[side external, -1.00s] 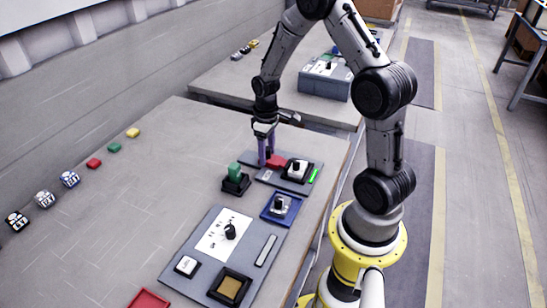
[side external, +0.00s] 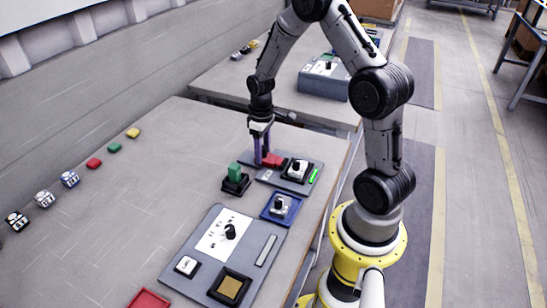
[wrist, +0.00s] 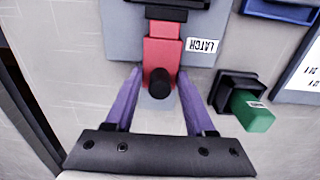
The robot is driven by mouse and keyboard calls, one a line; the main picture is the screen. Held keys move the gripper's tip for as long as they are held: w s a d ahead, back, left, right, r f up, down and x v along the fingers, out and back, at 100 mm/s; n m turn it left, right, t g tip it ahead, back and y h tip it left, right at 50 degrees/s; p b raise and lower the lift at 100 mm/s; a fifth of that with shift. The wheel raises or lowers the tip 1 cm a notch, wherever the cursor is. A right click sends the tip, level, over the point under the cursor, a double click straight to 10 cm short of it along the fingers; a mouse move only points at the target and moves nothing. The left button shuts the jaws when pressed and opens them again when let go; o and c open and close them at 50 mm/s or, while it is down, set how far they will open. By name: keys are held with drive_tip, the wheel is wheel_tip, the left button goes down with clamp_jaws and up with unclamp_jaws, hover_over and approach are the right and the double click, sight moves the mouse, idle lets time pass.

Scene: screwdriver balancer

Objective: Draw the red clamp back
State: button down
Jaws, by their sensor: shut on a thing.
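The red clamp (side external: 272,159) is at the far end of a grey fixture plate (side external: 262,175) on the bench. In the wrist view the red clamp (wrist: 161,55) is a red slide with a round black knob (wrist: 160,83), beside a white LATCH label (wrist: 201,46). My gripper (side external: 262,160) has purple fingers and reaches down at the clamp's end. In the wrist view my gripper (wrist: 159,76) has one finger on each side of the red slide's knob end and is shut on it. The exact contact of the fingertips is hard to make out.
A green block on a black base (side external: 236,178) stands close by. A blue tray with a part (side external: 281,207) and a larger panel (side external: 208,275) lie nearer the camera. Small coloured blocks line the wall side. The bench left of the fixture is mostly clear.

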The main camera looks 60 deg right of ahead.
drive_tip(key=shift+w, duration=1.85)
drive_tip(key=c, duration=0.6)
unclamp_jaws()
drive_tip(key=shift+o, duration=0.2)
drive_tip(key=shift+r, duration=0.1)
wheel_tip(320, 180, up, 7)
